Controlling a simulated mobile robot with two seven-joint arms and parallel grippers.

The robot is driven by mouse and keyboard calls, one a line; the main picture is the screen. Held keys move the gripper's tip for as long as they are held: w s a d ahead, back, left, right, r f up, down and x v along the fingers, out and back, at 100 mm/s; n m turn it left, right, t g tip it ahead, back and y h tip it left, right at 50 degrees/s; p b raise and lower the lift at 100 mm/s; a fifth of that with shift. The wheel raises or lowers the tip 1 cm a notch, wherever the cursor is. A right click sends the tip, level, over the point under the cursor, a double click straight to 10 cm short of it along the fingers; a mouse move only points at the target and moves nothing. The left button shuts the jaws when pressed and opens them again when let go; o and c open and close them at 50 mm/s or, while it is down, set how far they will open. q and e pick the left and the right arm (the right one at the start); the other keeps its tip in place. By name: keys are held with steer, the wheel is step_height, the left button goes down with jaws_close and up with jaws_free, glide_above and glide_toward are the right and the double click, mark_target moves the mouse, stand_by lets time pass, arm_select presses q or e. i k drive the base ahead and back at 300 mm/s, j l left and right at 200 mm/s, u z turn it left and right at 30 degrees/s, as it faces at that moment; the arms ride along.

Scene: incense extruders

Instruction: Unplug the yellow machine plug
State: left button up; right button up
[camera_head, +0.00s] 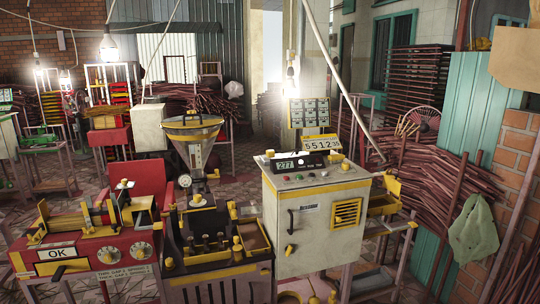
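A grey-white machine cabinet (318,212) with yellow edges stands right of centre. A small yellow piece (289,249) sticks out low on its left front, below a dark handle (291,222); I cannot tell whether this is the plug. More small yellow pieces (315,298) show at the bottom edge under the cabinet, too partly seen to name. No cord or socket can be made out clearly. Neither of my grippers is in view.
A red machine (90,258) marked OK stands at the left. A dark rack (215,262) with yellow trim and a metal hopper (192,135) stand between it and the cabinet. Stick bundles (440,190) and a green bag (474,228) crowd the right. Some floor shows behind.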

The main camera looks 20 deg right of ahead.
mark_target(269, 153)
steer(key=i+l+u, duration=0.1)
steer(key=l+u, duration=0.3)
steer(key=i+l+u, duration=0.1)
steer(key=u, duration=0.3)
steer(key=l+u, duration=0.3)
steer(key=l, duration=0.75)
steer(key=l+u, duration=0.15)
steer(key=l, duration=2.25)
